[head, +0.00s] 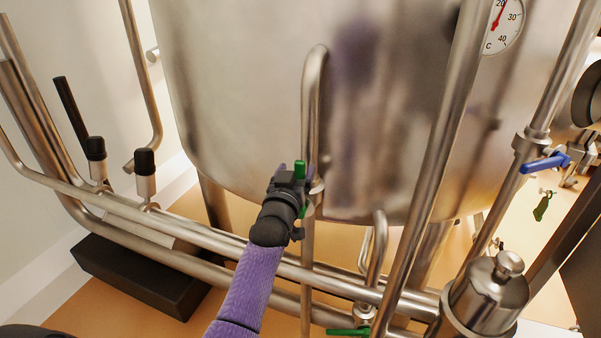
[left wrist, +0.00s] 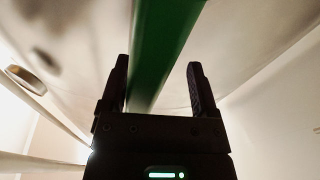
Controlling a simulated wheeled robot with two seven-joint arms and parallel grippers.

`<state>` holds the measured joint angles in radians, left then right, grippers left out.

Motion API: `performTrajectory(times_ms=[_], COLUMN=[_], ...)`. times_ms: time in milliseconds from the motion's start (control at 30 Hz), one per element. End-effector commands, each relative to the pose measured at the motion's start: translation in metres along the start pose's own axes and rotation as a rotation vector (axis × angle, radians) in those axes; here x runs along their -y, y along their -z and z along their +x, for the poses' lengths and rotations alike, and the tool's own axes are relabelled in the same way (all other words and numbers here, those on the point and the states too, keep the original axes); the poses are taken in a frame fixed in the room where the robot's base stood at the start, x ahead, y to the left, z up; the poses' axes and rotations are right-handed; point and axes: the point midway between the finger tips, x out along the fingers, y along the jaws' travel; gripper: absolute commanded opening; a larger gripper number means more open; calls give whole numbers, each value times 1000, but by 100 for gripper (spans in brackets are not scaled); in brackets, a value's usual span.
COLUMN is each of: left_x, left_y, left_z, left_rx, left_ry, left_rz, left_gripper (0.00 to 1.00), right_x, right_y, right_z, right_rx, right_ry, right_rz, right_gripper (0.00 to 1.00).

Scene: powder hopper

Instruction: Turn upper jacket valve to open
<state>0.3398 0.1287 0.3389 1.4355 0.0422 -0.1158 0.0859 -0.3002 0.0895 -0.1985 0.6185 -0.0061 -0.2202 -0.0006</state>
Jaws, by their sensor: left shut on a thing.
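The upper jacket valve's green handle (head: 300,168) is on the steel pipe (head: 311,110) that runs down the front of the tank. It stands roughly upright. My left gripper (head: 291,173) is at this handle and shut on it. In the left wrist view the green handle (left wrist: 168,40) passes between the two fingers of my left gripper (left wrist: 158,80), closer to the left finger. The valve body is mostly hidden behind the gripper. My right gripper is in neither view.
The steel tank (head: 240,100) fills the space behind the handle. Horizontal pipes (head: 190,234) run below my left arm. A lower green handle (head: 348,331) is near the bottom edge. A blue-handled valve (head: 545,162) and a thermometer (head: 502,27) are at the right.

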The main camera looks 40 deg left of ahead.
Motion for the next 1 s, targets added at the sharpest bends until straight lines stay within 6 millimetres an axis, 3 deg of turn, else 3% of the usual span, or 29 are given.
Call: performTrajectory(times_ms=[200, 733, 867, 1000], left_x=[0, -1, -2, -1], left_y=[2, 1, 1, 1], left_z=[0, -2, -17, -46], left_rx=[-6, -3, -1, -2], left_ry=[0, -2, -2, -2], left_rz=[-1, -1, -1, 0], left_gripper=[68, 68, 68, 68], right_x=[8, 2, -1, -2], right_y=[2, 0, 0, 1], right_z=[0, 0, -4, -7], right_rx=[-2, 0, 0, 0], right_ry=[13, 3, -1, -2], right_rz=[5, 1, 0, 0], right_gripper=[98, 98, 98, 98])
